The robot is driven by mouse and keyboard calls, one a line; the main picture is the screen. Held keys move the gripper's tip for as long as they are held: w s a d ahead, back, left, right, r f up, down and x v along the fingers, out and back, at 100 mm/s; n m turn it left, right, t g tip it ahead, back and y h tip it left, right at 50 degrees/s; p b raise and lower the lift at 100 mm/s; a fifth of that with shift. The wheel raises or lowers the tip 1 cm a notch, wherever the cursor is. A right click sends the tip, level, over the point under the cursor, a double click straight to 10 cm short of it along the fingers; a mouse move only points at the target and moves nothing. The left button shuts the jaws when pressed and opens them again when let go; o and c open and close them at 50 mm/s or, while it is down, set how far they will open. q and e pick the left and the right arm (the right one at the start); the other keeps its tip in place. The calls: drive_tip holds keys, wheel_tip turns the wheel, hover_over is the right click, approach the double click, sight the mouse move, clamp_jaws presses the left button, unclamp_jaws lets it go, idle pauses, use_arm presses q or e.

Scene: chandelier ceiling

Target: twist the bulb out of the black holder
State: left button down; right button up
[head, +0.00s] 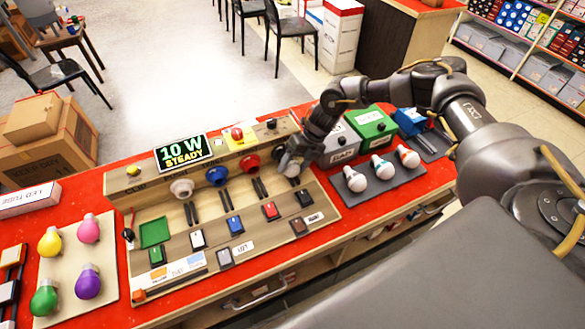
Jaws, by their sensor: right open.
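A wooden test board (262,222) on the red counter has a row of round holders: white (181,188), blue (216,175) and red (249,163). The black holder is at the right end of this row, mostly hidden by my right gripper (290,167). My right gripper is open and low over that spot, its fingers pointing down. A small pale shape shows at the fingertips; I cannot tell whether it is the bulb or part of the gripper. My left gripper is not in view.
A lit sign (184,153) reading "10 W STEADY" stands behind the board. White-based bulbs lie on a dark mat (404,179) to the right, near a green box (371,127). Coloured bulbs sit on a pale panel (66,268) at left. Coloured switches occupy the board's front.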

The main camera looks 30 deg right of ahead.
drive_tip(key=b+v, duration=0.2)
drive_tip(key=v, duration=0.7)
drive_tip(key=shift+d+r+b, duration=0.15)
drive_tip(key=shift+r+b, duration=0.05)
drive_tip(key=shift+b, duration=0.1)
